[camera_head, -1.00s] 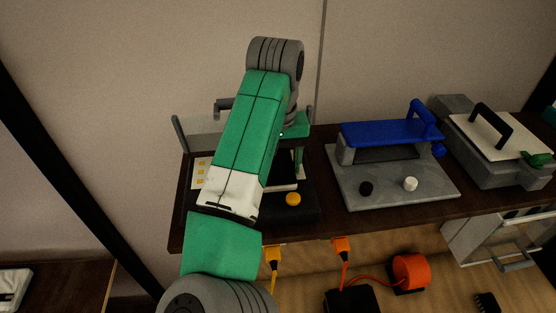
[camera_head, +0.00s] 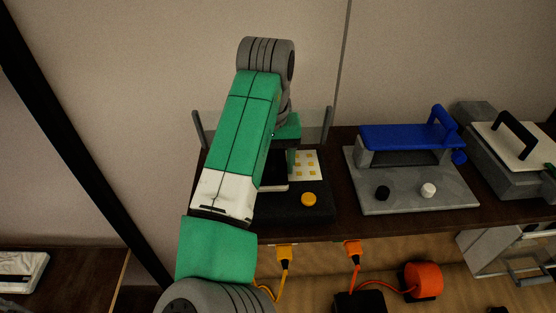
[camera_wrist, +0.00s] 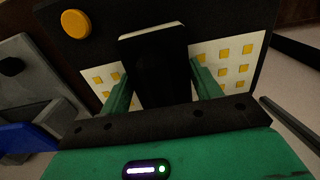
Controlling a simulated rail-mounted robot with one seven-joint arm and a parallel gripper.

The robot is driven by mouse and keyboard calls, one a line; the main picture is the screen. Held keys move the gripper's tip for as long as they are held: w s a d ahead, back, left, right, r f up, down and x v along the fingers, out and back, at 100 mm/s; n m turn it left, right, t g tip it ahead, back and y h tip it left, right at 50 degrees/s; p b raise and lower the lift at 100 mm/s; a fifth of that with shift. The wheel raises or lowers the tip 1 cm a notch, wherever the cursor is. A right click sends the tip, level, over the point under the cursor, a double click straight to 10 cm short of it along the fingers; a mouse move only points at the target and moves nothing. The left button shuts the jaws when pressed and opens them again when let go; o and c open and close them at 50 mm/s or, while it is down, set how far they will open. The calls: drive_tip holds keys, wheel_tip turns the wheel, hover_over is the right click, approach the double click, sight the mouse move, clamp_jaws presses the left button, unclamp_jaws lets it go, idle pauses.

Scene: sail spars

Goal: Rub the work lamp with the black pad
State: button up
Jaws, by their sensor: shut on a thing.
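The work lamp is a black unit (camera_head: 318,213) with a yellow knob and a white panel (camera_head: 309,166) of yellow squares. It stands on the dark shelf, partly hidden behind my arm. In the wrist view the panel (camera_wrist: 232,57) shows on both sides of the pad. My gripper (camera_wrist: 162,82) is shut on the black pad (camera_wrist: 155,62), a dark block with a pale far edge. In the head view my gripper (camera_head: 291,150) is over the lamp's panel, and the pad (camera_head: 271,170) is in front of it. I cannot tell whether the pad touches the panel.
A grey device with a blue handle (camera_head: 405,136) stands to the right of the lamp, and a grey press with a white lid (camera_head: 515,145) is further right. Upright grey brackets (camera_head: 328,124) flank the lamp. Orange plugs and a cable reel (camera_head: 423,280) are below the shelf.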

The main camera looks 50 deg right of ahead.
drive_tip(key=shift+w+a, duration=0.35)
drive_tip(key=shift+w+a, duration=1.1)
drive_tip(key=shift+a, duration=0.05)
drive_tip(key=shift+w, duration=0.1)
drive_tip(key=shift+w+a, duration=0.95)
drive_tip(key=shift+a, duration=0.1)
drive_tip(key=shift+s+d, duration=1.1)
